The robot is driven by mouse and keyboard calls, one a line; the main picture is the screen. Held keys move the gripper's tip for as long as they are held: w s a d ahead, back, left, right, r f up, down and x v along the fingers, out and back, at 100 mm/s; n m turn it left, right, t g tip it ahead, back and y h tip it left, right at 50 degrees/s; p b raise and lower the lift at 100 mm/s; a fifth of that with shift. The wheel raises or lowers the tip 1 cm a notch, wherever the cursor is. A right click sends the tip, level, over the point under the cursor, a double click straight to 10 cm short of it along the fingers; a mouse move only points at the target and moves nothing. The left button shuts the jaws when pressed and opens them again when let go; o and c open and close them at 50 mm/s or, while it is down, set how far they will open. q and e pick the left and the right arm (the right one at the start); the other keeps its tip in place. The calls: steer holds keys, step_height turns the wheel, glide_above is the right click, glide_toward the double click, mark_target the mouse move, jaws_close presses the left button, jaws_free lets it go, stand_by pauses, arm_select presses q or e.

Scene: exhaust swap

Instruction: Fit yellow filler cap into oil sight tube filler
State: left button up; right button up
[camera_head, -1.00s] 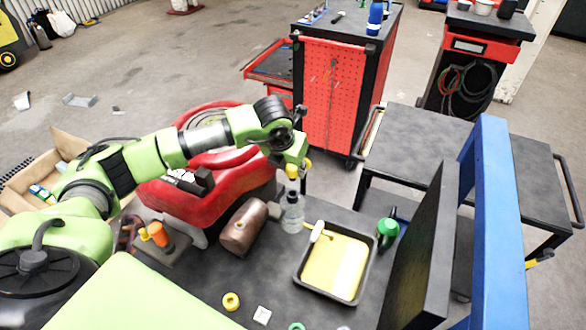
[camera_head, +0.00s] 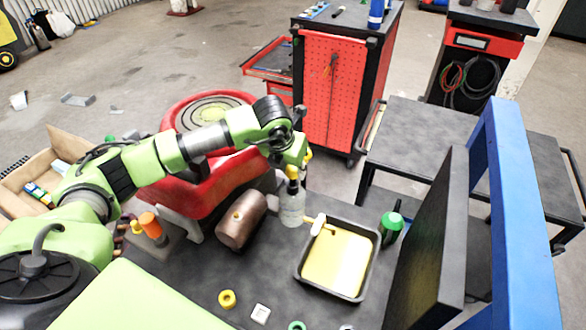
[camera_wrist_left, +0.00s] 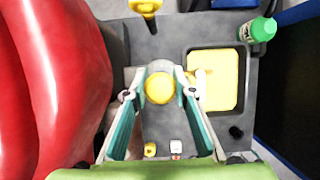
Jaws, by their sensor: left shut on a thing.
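My left gripper (camera_head: 292,172) is shut on the yellow filler cap (camera_wrist_left: 159,88), which sits between the two fingertips in the left wrist view. In the head view the gripper points down right over a clear upright tube (camera_head: 292,208), which looks like the oil sight tube filler. My right gripper is not in view.
A tray with yellow contents (camera_head: 340,262) stands right of the tube, with a green-capped bottle (camera_head: 391,225) beyond. A brown canister (camera_head: 241,221) lies to the left, near a red machine (camera_head: 205,190). A yellow ring (camera_head: 227,299) and white square (camera_head: 261,313) lie in front.

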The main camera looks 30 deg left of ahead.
arm_select(q)
steer(key=shift+b, duration=0.95)
stand_by(1.3)
steer(key=shift+f+b, duration=1.75)
steer(key=o, duration=1.1)
steer(key=shift+c, duration=0.2)
steer(key=shift+r, duration=0.1)
steer(key=shift+r, duration=0.15)
steer(key=v, duration=1.1)
steer(key=shift+s+r, duration=0.2)
steer(key=shift+r, duration=0.1)
